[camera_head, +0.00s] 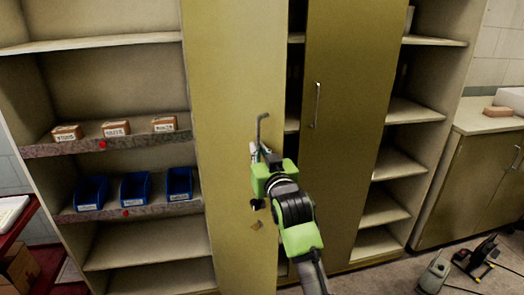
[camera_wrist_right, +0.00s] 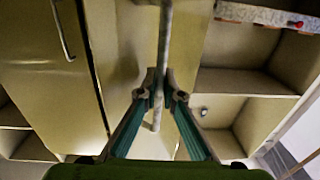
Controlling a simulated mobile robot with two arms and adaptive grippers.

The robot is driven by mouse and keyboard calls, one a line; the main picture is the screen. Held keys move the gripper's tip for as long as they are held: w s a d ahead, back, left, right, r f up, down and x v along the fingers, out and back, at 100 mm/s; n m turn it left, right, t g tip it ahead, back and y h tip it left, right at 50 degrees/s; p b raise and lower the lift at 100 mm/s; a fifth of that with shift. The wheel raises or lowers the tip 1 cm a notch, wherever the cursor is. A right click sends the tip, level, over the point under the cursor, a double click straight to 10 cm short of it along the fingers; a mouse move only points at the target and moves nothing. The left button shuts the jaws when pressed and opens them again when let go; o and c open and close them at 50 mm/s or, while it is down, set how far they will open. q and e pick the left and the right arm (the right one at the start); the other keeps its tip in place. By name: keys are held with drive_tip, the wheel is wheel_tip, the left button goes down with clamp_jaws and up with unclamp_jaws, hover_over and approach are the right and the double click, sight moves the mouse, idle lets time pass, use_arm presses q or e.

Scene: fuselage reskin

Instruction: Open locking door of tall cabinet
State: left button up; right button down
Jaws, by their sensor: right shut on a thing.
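The tall cabinet has a left door (camera_head: 228,90) with a bent metal handle (camera_head: 262,130) near its right edge. My right gripper (camera_head: 260,152) is at this handle, its fingers closed around the bar. In the wrist view the handle (camera_wrist_right: 165,45) runs between the fingertips of the right gripper (camera_wrist_right: 159,95). A dark gap with shelf edges shows between this door and the right door (camera_head: 345,130), so the cabinet stands partly open. My left gripper is not in view.
Open shelves at left hold small boxes (camera_head: 116,129) and blue bins (camera_head: 135,189). More open shelves (camera_head: 408,112) stand right of the doors. A low counter (camera_head: 480,124) is at far right. Tools (camera_head: 476,258) lie on the floor at lower right.

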drive_tip(key=shift+w+r, duration=0.1)
drive_tip(key=shift+r, duration=0.05)
drive_tip(key=c, duration=2.4)
unclamp_jaws()
drive_tip(key=shift+c, duration=0.2)
drive_tip(key=shift+o, duration=1.3)
drive_tip(key=shift+a, duration=0.1)
drive_tip(key=s+d, duration=0.2)
drive_tip(key=s, duration=0.9)
drive_tip(key=shift+s+d, duration=0.15)
drive_tip(key=shift+s, duration=0.2)
